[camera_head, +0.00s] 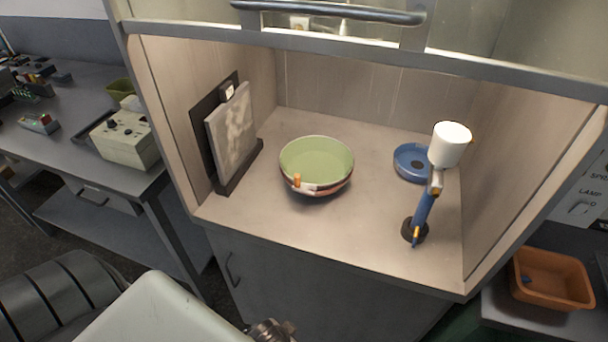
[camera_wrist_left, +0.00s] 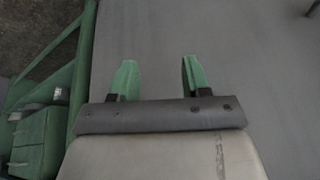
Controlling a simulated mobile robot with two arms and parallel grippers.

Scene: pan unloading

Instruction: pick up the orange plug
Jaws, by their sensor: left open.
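The orange plug (camera_head: 297,180) is a small upright piece at the front left rim of a round pan (camera_head: 318,160) with a green inside. I cannot tell whether it stands inside the pan or rests on the rim. The pan sits on the bench top inside the hood. In the left wrist view my left gripper (camera_wrist_left: 158,75) has its two green fingers apart with nothing between them, over a plain grey surface. The plug does not show in that view. My right gripper is not in view.
A blue round dish (camera_head: 405,165) and a blue burner-like stand with a white cup (camera_head: 452,144) are right of the pan. A grey panel (camera_head: 232,135) leans at the left wall. The raised sash (camera_head: 350,45) crosses above. The front bench (camera_head: 340,235) is clear.

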